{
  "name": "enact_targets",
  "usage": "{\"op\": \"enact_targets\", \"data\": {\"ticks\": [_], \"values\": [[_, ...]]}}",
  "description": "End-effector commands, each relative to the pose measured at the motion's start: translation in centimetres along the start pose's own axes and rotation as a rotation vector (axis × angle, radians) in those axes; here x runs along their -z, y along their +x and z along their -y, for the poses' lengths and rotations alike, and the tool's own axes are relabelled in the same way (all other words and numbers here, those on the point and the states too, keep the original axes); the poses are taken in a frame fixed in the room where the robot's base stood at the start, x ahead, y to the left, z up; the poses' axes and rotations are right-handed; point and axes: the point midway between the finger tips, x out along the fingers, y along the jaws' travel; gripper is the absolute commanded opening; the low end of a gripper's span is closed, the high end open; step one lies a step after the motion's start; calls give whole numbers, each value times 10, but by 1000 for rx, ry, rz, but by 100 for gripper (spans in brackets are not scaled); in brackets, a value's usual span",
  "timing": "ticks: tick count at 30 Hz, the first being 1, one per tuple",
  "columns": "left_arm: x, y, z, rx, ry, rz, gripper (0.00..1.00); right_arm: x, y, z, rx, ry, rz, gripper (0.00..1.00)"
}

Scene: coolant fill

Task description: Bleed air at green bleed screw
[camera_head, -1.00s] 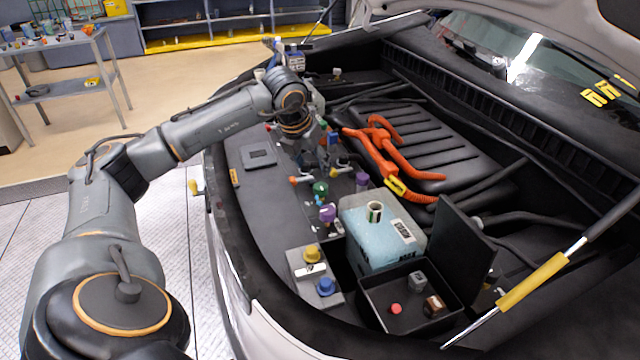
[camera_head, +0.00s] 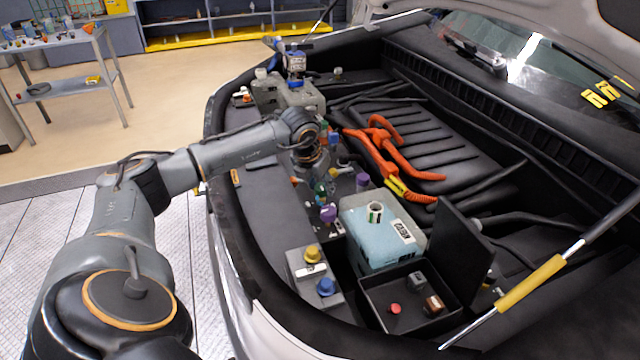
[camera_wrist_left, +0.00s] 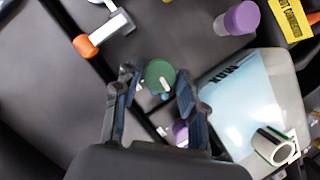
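The green bleed screw (camera_wrist_left: 160,74) is a round green knob with a pale mark on top. In the left wrist view it sits between the two fingertips of my left gripper (camera_wrist_left: 156,84). The fingers are spread with a gap on each side of the knob. In the head view my left gripper (camera_head: 316,172) points down over the fittings, and the green knob (camera_head: 320,188) is partly hidden by it. My right gripper is not in view.
A purple cap (camera_head: 328,213) stands close by the green knob. The blue coolant tank (camera_head: 372,245) is just right of it. Orange cables (camera_head: 385,160) lie behind. An open black box (camera_head: 405,312) and a yellow knob (camera_head: 312,253) are nearer.

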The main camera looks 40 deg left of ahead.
Motion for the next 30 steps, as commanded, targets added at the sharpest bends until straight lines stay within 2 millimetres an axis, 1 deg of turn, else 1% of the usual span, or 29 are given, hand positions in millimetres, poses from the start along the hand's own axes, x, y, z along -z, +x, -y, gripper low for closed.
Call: {"op": "enact_targets", "data": {"ticks": [1,4,5,11,17,23,30], "values": [[0,0,0,0,0,0,25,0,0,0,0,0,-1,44],[0,0,0,0,0,0,4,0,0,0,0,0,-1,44],[0,0,0,0,0,0,3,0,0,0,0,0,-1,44],[0,0,0,5,10,0,3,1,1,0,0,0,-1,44],[0,1,-1,30,70,0,3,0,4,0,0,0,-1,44],[0,1,-2,84,198,1,3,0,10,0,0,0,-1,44],[-1,1,-3,170,403,2,3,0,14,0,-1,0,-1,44]]}}
